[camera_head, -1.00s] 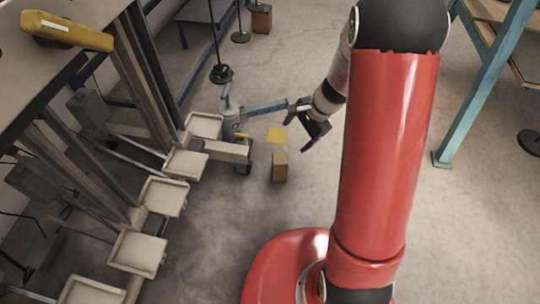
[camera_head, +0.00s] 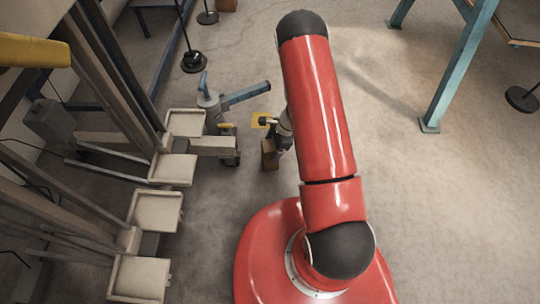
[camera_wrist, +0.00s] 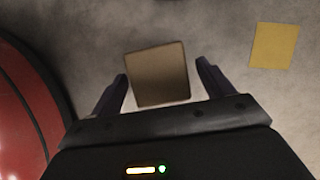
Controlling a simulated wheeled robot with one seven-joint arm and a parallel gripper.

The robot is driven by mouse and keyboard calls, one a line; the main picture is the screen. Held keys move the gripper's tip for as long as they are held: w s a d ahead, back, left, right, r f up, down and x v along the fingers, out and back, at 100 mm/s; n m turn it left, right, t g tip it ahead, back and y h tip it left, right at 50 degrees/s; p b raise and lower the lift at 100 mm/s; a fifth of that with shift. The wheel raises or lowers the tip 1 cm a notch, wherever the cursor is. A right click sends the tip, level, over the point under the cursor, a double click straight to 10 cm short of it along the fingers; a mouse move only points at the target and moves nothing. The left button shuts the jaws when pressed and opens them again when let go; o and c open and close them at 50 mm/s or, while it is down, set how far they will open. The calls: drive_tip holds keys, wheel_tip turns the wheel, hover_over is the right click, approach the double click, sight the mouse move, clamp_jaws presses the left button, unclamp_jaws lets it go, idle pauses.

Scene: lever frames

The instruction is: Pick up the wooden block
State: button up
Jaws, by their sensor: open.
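My gripper (camera_wrist: 162,82) is open, with one dark finger on each side of the block and a gap to both. The height of the fingertips against the block cannot be told.
A yellow square (camera_wrist: 274,45) lies on the floor near the block. A lever frame with a blue arm (camera_head: 246,93) stands close behind the block. Pale trays (camera_head: 173,168) line the left side. A blue table leg (camera_head: 455,75) is at the right; the floor between is clear.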

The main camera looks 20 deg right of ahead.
drive_tip(key=shift+x, duration=1.2)
drive_tip(key=c, duration=1.3)
drive_tip(key=shift+r, duration=0.15)
